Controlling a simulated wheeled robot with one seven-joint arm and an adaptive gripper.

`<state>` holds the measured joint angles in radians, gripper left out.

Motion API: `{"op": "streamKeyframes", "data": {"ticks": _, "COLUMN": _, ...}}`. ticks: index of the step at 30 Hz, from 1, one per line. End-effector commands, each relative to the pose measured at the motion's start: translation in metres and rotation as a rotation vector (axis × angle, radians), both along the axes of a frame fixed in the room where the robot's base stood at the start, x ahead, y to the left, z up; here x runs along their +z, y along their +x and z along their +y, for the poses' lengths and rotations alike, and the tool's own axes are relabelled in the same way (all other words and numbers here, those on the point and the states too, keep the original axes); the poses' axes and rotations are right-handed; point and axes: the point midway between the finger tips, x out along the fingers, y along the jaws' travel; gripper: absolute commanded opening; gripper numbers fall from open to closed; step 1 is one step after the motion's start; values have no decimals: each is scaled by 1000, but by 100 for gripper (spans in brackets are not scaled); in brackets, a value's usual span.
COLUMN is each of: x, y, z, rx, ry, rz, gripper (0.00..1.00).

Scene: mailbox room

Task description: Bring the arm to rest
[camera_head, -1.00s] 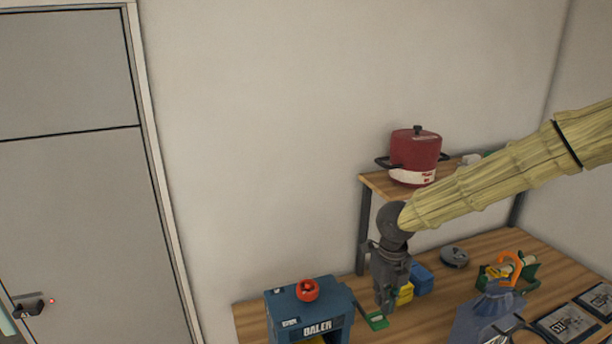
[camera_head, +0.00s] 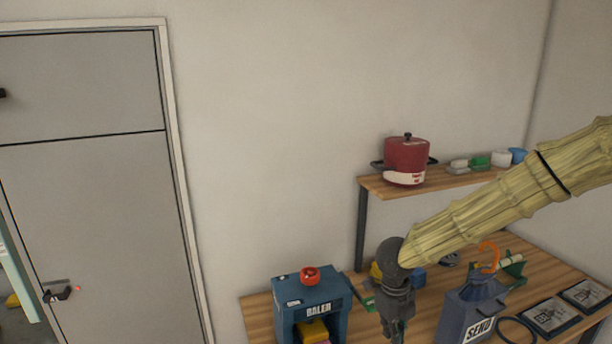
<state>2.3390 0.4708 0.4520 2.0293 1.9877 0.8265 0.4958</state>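My arm, in a ribbed yellow-green sleeve (camera_head: 490,210), reaches in from the right edge. My gripper (camera_head: 396,328) hangs straight down from the dark wrist in front of the wooden table (camera_head: 258,312). Its fingertips are at the bottom edge of the picture and small, so I cannot tell whether they are open or shut. It hangs between the blue baler (camera_head: 325,300) on the left and the dark blue SEND bag (camera_head: 468,312) on the right. I see no object clearly held in it.
A red pot (camera_head: 406,160) and several small items stand on a raised shelf (camera_head: 440,180). Yellow and blue blocks sit behind my wrist. Two dark framed panels (camera_head: 550,316) lie at the table's right. A grey door (camera_head: 90,200) is at the left, with bare wall between.

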Motion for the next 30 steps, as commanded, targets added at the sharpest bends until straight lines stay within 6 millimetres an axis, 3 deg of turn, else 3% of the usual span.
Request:
{"op": "streamKeyframes", "data": {"ticks": 8, "x": -50, "y": -19, "z": -20, "rx": 226, "ry": -115, "rz": 12, "gripper": 0}}
{"op": "streamKeyframes", "data": {"ticks": 14, "x": -107, "y": -45, "z": -40, "rx": 534, "ry": -229, "rz": 41, "gripper": 0}}
{"op": "streamKeyframes", "data": {"ticks": 23, "x": -187, "y": -102, "z": -56, "rx": 1114, "ry": -332, "rz": 108, "gripper": 0}}
{"op": "streamKeyframes", "data": {"ticks": 30, "x": -240, "y": -164, "z": -51, "rx": 1594, "ry": -316, "rz": 158, "gripper": 0}}
